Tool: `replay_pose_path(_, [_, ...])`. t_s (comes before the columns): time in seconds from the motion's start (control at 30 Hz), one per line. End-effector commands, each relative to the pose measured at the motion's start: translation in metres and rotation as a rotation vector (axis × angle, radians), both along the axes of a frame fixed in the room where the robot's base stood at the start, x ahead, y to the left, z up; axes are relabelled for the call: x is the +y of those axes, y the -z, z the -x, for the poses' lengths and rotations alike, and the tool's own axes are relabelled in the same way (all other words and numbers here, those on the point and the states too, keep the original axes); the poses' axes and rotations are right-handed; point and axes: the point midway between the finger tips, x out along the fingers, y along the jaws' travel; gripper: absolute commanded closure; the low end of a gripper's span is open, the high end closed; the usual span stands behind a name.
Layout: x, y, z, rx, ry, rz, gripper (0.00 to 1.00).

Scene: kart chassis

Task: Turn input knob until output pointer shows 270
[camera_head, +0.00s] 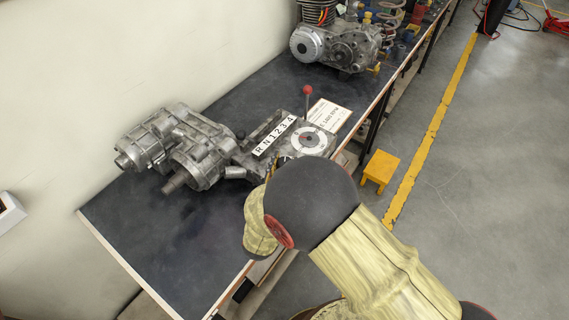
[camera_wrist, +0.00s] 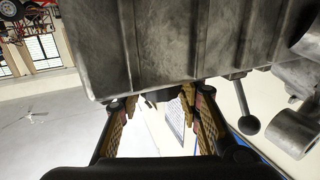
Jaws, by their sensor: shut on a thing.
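A grey metal gearbox (camera_head: 205,150) lies on the dark bench. My arm covers the near side of the gearbox end and hides my gripper in the head view. In the wrist view, my gripper (camera_wrist: 160,100) has its two yellowish fingers under the edge of the grey casing (camera_wrist: 170,45). They are closed on a small dark part, apparently the input knob (camera_wrist: 158,95), which is mostly hidden by the casing and fingers.
A strip marked R N 1 2 3 4 (camera_head: 275,136) and a red-topped lever (camera_head: 307,98) are beside the dial. A printed card (camera_head: 328,116) lies behind it. An engine (camera_head: 338,45) stands farther along the bench. A yellow stool (camera_head: 380,169) stands on the floor at right.

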Motion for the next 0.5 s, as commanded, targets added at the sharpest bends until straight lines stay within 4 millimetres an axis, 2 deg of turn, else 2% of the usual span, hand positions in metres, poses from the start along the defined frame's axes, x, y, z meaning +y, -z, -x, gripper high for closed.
replay_pose_path(0.1, [0.0006, -0.0014, -0.0008, -0.002, -0.001, -0.001, 0.91])
replay_pose_path(0.13, [0.0006, -0.0015, -0.0008, -0.002, -0.001, -0.001, 0.64])
replay_pose_path(0.43, [0.0002, -0.0008, -0.0005, -0.001, -0.001, -0.001, 0.46])
replay_pose_path(0.5, [0.0002, -0.0007, -0.0004, -0.001, -0.001, -0.001, 0.46])
